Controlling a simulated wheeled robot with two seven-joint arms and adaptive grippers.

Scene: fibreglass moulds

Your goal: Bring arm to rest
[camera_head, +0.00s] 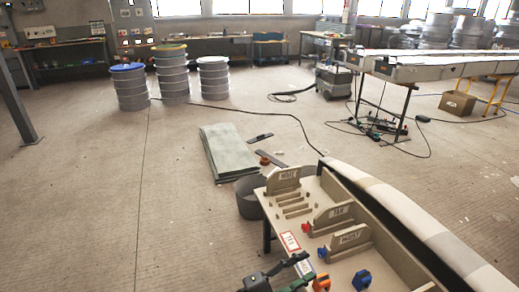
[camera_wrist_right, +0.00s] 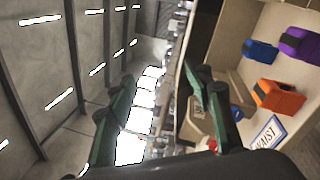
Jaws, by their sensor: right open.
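My right gripper (camera_head: 300,271) shows at the bottom of the head view, low over the near left edge of a pale tray table (camera_head: 345,268). In the right wrist view its two green fingers (camera_wrist_right: 160,75) stand apart with nothing between them. An orange block (camera_wrist_right: 278,96), a blue block (camera_wrist_right: 260,50) and a purple block (camera_wrist_right: 300,45) lie on the tray to the right of the fingers there. A blue-framed card (camera_wrist_right: 267,133) reading WAIST is close to the right finger. My left gripper does not show.
Upright labelled holders (camera_head: 283,181) stand on the tray, and a long curved mould (camera_head: 400,212) runs along its right side. Grey-green sheets (camera_head: 228,150) lie on the floor. Drums (camera_head: 130,88) stand farther back. The floor at left is clear.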

